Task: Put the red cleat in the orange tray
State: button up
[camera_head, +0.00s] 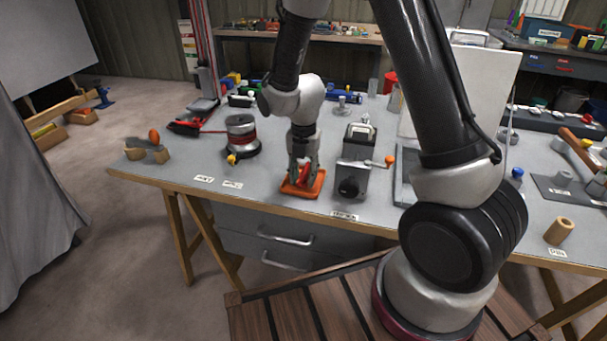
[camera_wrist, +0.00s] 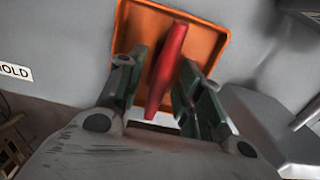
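The red cleat (camera_wrist: 167,65) is a long, narrow bar, seen in the wrist view between my gripper's fingers and over the orange tray's floor. It also shows in the head view (camera_head: 304,174), partly hidden by the fingers. The orange tray (camera_wrist: 211,36) is a shallow square near the bench's front edge, also in the head view (camera_head: 288,189). My gripper (camera_head: 304,168) points down at the tray. In the wrist view its green-padded fingers (camera_wrist: 164,62) stand apart on either side of the cleat, with gaps visible. Whether the cleat rests on the tray floor is hard to tell.
A grey boxy device with an orange knob (camera_head: 356,160) stands close right of the tray. A spool-like winch (camera_head: 241,133) stands to the left.

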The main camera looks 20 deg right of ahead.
aim_at(304, 173)
jog(key=s+d+r+m+t, duration=0.1)
jog(key=s+d+r+m, duration=0.15)
jog(key=r, duration=0.65)
jog(key=s+d+r+m, duration=0.15)
jog(key=r+m, duration=0.25)
jog(key=r, duration=0.6)
jog(key=s+d+r+m+t, duration=0.1)
jog(key=s+d+r+m, duration=0.3)
jog(key=s+m, duration=0.5)
jog(key=s+d+r+m+t, duration=0.2)
jog(key=s+d+r+m, duration=0.3)
jog(key=m, duration=0.8)
jog(key=shift+s+d+m, duration=0.35)
jog(key=shift+s+d, duration=0.7)
jog(key=shift+s, duration=1.25)
jog(key=shift+r, duration=0.1)
